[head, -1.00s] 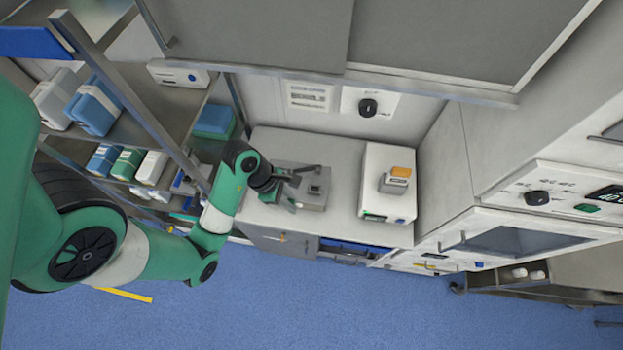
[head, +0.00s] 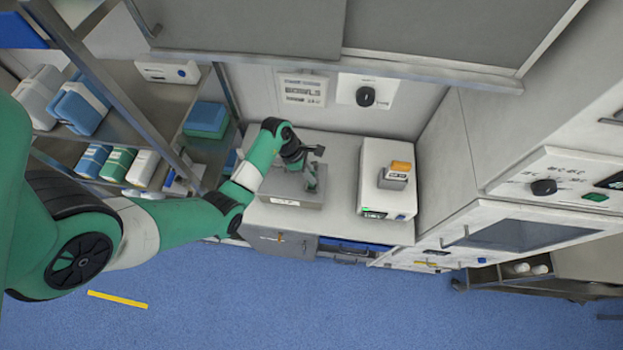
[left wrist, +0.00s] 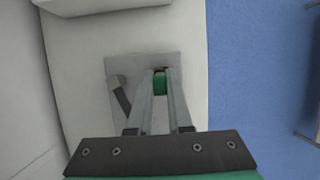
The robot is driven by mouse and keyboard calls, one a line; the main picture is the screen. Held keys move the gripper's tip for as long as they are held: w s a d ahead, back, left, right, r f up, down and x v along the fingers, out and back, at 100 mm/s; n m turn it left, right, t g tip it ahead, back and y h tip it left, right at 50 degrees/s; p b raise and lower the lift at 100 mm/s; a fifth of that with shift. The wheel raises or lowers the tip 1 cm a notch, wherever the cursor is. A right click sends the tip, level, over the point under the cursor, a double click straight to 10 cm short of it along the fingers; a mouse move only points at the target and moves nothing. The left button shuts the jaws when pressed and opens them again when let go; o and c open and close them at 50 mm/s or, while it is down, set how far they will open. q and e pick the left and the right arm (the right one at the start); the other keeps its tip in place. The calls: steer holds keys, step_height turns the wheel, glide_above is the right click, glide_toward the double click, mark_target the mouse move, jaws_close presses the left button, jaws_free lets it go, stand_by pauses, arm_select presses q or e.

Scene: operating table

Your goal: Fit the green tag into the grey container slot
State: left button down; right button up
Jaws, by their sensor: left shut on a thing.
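The grey container (head: 283,190) is a low box with a pale label on its front, standing on the left part of the white counter. It also shows in the left wrist view (left wrist: 178,62), with a dark opening just beyond my fingertips. My left gripper (head: 312,184) is over the container. In the left wrist view my left gripper (left wrist: 159,78) is shut on the green tag (left wrist: 159,87), held between the fingertips at the dark opening. I cannot tell whether the tag is inside the slot or just above it. My right gripper is not in view.
A white device (head: 378,198) with an orange-topped block (head: 396,172) stands right of the container. A dark grey piece (left wrist: 120,97) sits left of my fingers. A shelf with boxes (head: 207,118) is at the left. The counter (head: 344,170) is clear between container and device.

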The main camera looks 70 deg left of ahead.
arm_select(q)
steer(key=shift+f, duration=1.65)
steer(key=c, duration=0.8)
jaws_free()
steer(key=shift+f, duration=0.1)
steer(key=shift+c, duration=0.2)
steer(key=shift+r, duration=0.2)
steer(key=p+v, duration=0.1)
steer(key=v, duration=1.1)
steer(key=shift+p, duration=0.35)
